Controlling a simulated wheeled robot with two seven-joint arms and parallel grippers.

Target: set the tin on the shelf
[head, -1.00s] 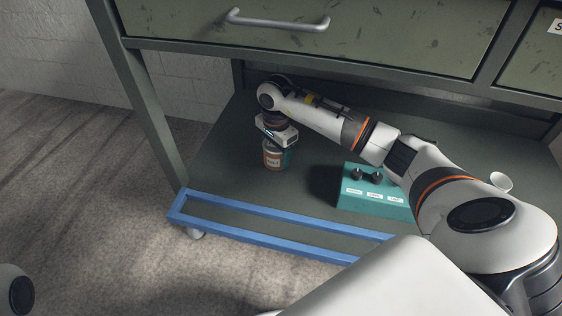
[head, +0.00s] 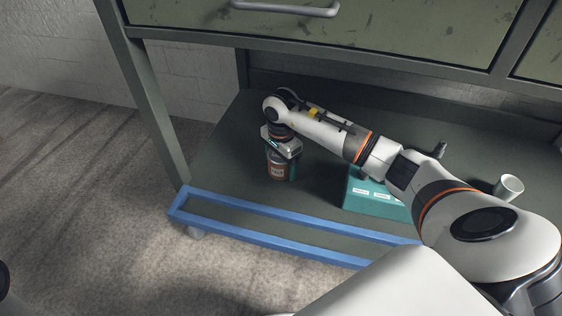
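The tin (head: 279,171), small and round with a reddish-brown label and teal at its side, is upright over the lower shelf (head: 225,150), left of the middle. My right gripper (head: 280,154) points down from above with its fingers around the tin's upper part and appears shut on it. The gripper body hides the tin's top. I cannot tell whether the tin's base touches the shelf. My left gripper is out of view.
A teal box (head: 375,203) with white labels stands right of the tin, partly behind my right arm. A white cup (head: 509,187) is farther right. A blue rail frame (head: 262,240) runs along the shelf's front edge. A drawer (head: 330,30) overhangs above. The shelf's left part is clear.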

